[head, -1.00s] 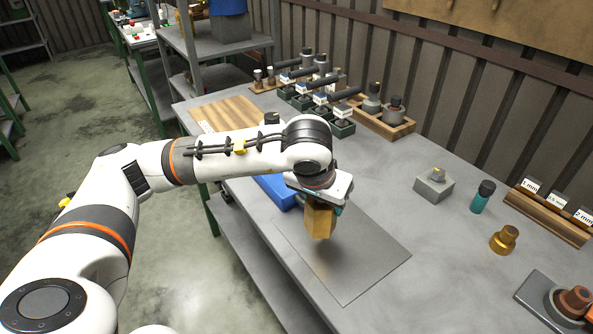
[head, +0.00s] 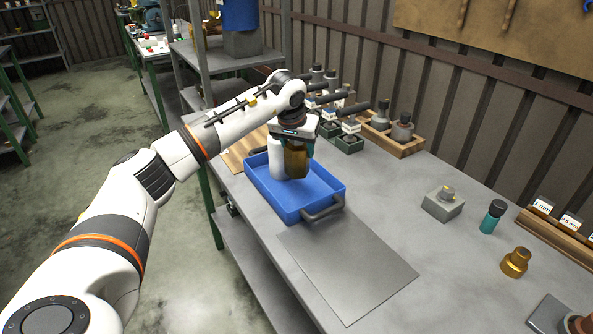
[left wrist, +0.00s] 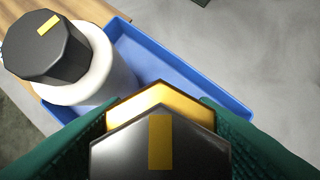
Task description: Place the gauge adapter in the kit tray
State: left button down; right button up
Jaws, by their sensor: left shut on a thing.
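My left gripper (head: 296,143) is shut on a gold-brown six-sided part (head: 297,162), which I take for the gauge adapter. In the left wrist view its dark top with a yellow stripe (left wrist: 160,143) sits between the green fingers. The blue kit tray (head: 315,208) lies below, with a black handle at its near end. The held part is upright over the tray; I cannot tell whether it touches the floor. A white round part (head: 276,158) stands in the tray close to its left; its dark striped cap (left wrist: 45,45) shows in the left wrist view. My right gripper is not in view.
A flat grey plate (head: 348,272) lies in front of the tray. A grey block (head: 442,206), a teal cylinder (head: 492,218) and a brass fitting (head: 515,263) stand to the right. Wooden and green holders with parts (head: 390,135) line the wall side.

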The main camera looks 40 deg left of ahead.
aim_at(298, 165)
pick_arm(q)
jog(key=shift+f, duration=2.35)
jog(key=shift+w+f, duration=0.1)
jog(key=shift+f, duration=0.4)
jog(key=c, duration=0.6)
grip_release()
jog(key=shift+f, duration=0.15)
jog(key=v, duration=1.2)
jog(key=shift+s+b, duration=0.25)
jog(key=shift+b, duration=0.05)
